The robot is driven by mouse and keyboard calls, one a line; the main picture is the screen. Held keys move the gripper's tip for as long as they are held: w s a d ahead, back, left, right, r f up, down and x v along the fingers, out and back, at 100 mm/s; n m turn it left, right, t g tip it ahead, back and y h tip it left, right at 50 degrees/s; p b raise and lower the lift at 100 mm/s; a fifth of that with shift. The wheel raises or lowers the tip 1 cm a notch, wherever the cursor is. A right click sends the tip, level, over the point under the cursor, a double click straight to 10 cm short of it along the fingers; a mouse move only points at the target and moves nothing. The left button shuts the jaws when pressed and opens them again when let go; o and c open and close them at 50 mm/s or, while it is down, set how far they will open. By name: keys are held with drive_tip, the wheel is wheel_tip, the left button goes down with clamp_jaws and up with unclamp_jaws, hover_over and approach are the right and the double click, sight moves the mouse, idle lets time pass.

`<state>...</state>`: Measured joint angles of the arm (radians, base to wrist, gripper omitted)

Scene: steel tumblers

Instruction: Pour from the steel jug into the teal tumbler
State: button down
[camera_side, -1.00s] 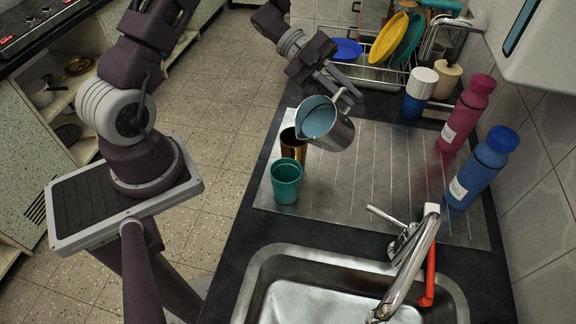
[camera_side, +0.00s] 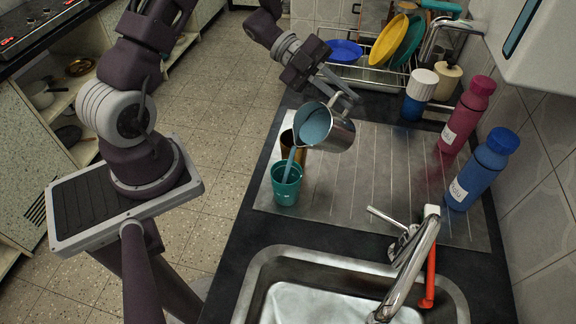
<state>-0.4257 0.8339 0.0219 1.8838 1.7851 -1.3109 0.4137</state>
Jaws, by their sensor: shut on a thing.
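The steel jug (camera_side: 338,136) is tilted to the left in my gripper (camera_side: 340,103), which is shut on it. Blue liquid (camera_side: 314,127) shows in its mouth, and a blue stream (camera_side: 291,164) runs from its lip down into the teal tumbler (camera_side: 286,190). The teal tumbler stands upright on the ridged steel drainboard, below and left of the jug. The level inside the tumbler is hard to tell. The far side of the jug, where my fingers hold it, is partly hidden.
A brown-gold tumbler (camera_side: 287,142) stands just behind the teal one, partly hidden by the jug and stream. A sink (camera_side: 262,283) and tap (camera_side: 412,262) are in front. Blue (camera_side: 476,176) and red (camera_side: 464,118) bottles stand at right. A dish rack (camera_side: 352,72) is behind.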

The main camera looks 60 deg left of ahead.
drive_tip(key=shift+s+d+r+m+t, duration=0.1)
drive_tip(key=shift+s+m+t, duration=0.5)
drive_tip(key=shift+s+m, duration=0.25)
idle(2.3)
drive_tip(key=w, duration=0.1)
drive_tip(key=w+n, duration=0.1)
drive_tip(key=n+g, duration=0.1)
drive_tip(key=shift+w+a+y, duration=0.25)
drive_tip(key=shift+w+y, duration=0.15)
drive_tip(key=shift+w+f+n, duration=0.4)
drive_tip(key=shift+n, duration=0.25)
drive_tip(key=w+f+n+g, duration=0.1)
drive_tip(key=w+f+n, duration=0.1)
drive_tip(key=f, duration=0.2)
drive_tip(key=w+f+n+g+p, duration=0.1)
drive_tip(key=f, duration=0.3)
drive_tip(key=w+f+n+g+p, duration=0.1)
drive_tip(key=w+f+n, duration=0.1)
drive_tip(key=f, duration=0.1)
drive_tip(key=shift+w+a+f+n+h, duration=0.25)
drive_tip(key=shift+w+f+n+h, duration=0.05)
drive_tip(key=shift+f+h, duration=0.1)
drive_tip(key=shift+r, duration=0.1)
